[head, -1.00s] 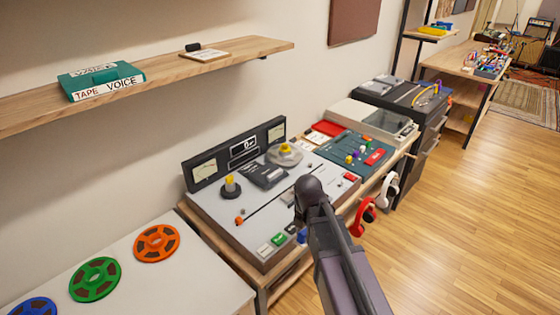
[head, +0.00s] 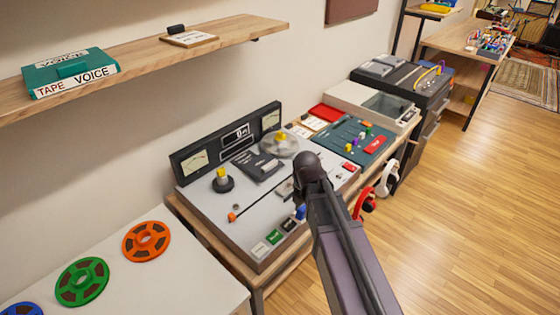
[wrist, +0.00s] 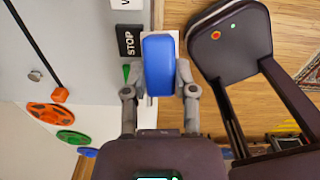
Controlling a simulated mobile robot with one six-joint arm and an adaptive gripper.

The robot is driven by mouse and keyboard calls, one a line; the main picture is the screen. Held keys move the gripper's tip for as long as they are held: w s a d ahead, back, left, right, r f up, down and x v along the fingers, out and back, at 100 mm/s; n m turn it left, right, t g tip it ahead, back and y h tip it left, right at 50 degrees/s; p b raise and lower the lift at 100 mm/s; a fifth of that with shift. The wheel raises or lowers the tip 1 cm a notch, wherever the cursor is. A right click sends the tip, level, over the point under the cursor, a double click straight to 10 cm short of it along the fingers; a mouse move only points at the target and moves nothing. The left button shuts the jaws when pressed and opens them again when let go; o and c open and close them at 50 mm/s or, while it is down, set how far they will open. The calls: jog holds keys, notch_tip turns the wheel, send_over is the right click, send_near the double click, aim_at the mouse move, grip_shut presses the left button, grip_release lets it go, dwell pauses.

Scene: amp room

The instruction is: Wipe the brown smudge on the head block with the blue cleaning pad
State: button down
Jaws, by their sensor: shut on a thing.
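My gripper (wrist: 159,91) is shut on the blue cleaning pad (wrist: 159,60), one finger on each side of it, in the wrist view. A white edge shows around the pad. In the head view the blue pad (head: 301,212) peeks out beside my arm, over the front right of the tape deck (head: 228,233); my arm hides the fingers. A dark block with small lettering, which looks like the head block (head: 258,165), sits on the deck between the two reel spindles. I cannot make out a brown smudge on it. Whether the pad touches the deck cannot be told.
A reel spindle (head: 222,181) with a yellow cap and a clear reel (head: 280,144) stand on the deck. A meter panel (head: 227,141) rises behind. Buttons (head: 274,237) line the front. A shelf (head: 150,62) overhangs the back left. Headphones (head: 365,203) hang at the right.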

jog(key=shift+a, duration=0.1)
jog(key=w+a+r+t+h+p, duration=0.1)
jog(key=w+a, duration=0.3)
jog(key=w, duration=0.5)
jog(key=w+a+r+t+h+p, duration=0.1)
jog(key=w+a, duration=0.3)
jog(key=w, duration=0.5)
jog(key=shift+w+r+m+t+h, duration=0.3)
jog(key=shift+r+m+t, duration=0.1)
jog(key=shift+r+t, duration=0.4)
jog(key=shift+f, duration=0.25)
jog(key=shift+f+b, duration=2.8)
jog(key=shift+b, duration=0.1)
jog(key=shift+f+b, duration=1)
jog(key=shift+d, duration=0.1)
jog(key=shift+s+d+r, duration=0.1)
jog(key=shift+s+d, duration=1.2)
jog(key=shift+d, duration=0.25)
